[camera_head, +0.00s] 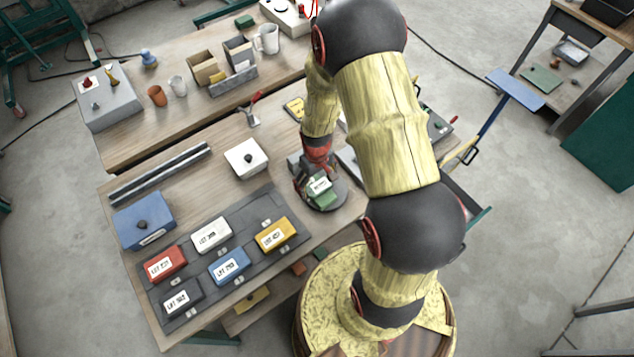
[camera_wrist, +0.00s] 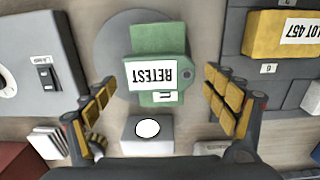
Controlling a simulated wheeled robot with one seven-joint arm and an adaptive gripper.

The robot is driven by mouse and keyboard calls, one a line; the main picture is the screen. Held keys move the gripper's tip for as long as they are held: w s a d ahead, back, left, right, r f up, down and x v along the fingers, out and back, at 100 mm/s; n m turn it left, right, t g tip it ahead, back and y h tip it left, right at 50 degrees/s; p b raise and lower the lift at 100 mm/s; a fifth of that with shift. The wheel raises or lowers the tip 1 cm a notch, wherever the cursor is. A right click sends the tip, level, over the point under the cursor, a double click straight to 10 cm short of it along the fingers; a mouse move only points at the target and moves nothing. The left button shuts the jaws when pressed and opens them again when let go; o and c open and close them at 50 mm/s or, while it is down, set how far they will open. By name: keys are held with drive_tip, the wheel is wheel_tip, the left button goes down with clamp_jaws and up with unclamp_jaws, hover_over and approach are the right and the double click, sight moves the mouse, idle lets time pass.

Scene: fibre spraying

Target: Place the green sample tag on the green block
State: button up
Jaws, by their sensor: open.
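The green sample tag (camera_wrist: 184,76) carries a white label reading RETEST and has a small hole at one end. It lies crosswise on top of the green block (camera_wrist: 161,36), whose own small white label shows beside it. In the head view the tag (camera_head: 319,185) and the green block (camera_head: 324,201) sit on a round grey disc, partly covered by my arm's end. My gripper (camera_wrist: 159,80) is open, its fingers on either side of the tag and apart from it. My gripper (camera_head: 312,172) also shows in the head view, just over the disc.
A dark tray (camera_head: 203,284) with several coloured lot boxes lies to the left. A white box with a black knob (camera_head: 246,158) and a blue box (camera_head: 143,220) stand behind it. In the wrist view a small pale block (camera_wrist: 147,145) stands near the gripper's base.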

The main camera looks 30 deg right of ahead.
drive_tip(key=shift+r, duration=0.1)
wheel_tip(320, 180, up, 12)
wheel_tip(320, 180, up, 9)
drive_tip(key=t, duration=0.1)
hover_over(317, 186)
drive_tip(key=a, duration=0.3)
drive_tip(key=s+a+r+t, duration=0.2)
drive_tip(key=s+a+r, duration=0.2)
drive_tip(key=r, duration=0.6)
drive_tip(key=s+a+r+t, duration=0.2)
drive_tip(key=s+a+r, duration=0.2)
drive_tip(key=s+r, duration=0.4)
drive_tip(key=shift+s+a+r+t, duration=0.3)
drive_tip(key=shift+s+a+r, duration=0.1)
drive_tip(key=shift+r, duration=0.45)
drive_tip(key=shift+f, duration=0.1)
